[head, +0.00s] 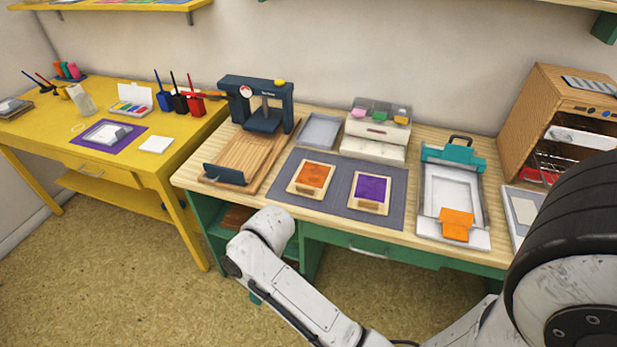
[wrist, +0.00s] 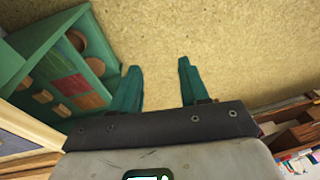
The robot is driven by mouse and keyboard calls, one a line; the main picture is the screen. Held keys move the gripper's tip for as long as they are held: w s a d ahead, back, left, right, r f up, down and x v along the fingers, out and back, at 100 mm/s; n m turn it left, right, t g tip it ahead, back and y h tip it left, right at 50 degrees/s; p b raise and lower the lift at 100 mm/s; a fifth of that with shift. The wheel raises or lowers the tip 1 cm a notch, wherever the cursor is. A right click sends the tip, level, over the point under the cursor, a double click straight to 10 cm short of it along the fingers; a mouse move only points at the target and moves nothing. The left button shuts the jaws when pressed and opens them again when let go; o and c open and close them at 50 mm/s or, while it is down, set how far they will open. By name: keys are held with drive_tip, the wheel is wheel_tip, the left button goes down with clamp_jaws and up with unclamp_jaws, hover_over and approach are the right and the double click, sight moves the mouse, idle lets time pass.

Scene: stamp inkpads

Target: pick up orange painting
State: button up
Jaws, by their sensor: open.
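The orange painting (head: 312,175) is an orange square in a pale wooden frame with a small tab at its front edge. It lies flat on the left part of a grey mat (head: 338,203) on the wood-topped table. A like purple painting (head: 370,188) lies just right of it. My gripper (wrist: 158,66) shows in the wrist view with two teal fingers apart and nothing between them. It points at the bare floor, away from the painting. The wrist view does not show the painting. In the head view my arm is in front of the table, and I cannot make out the fingers.
A dark blue press (head: 262,115) on a wooden board stands left of the mat. A white drawer box (head: 376,130) is behind it. A tray with a teal clamp and orange piece (head: 457,223) is at right, near a wooden cabinet (head: 560,115). Green shelves (wrist: 75,75) hold items.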

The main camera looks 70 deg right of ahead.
drive_tip(key=w+d+r, duration=0.3)
drive_tip(key=w+d, duration=0.3)
drive_tip(key=d, duration=0.3)
wheel_tip(320, 180, up, 9)
drive_tip(key=g+h, duration=0.1)
drive_tip(key=h, duration=0.1)
hover_over(305, 186)
drive_tip(key=shift+g, duration=0.3)
drive_tip(key=f, duration=0.4)
drive_tip(key=shift+d+f+p, duration=0.2)
drive_tip(key=shift+p, duration=0.15)
drive_tip(key=shift+a+f, duration=0.15)
drive_tip(key=shift+f, duration=2.8)
clamp_jaws()
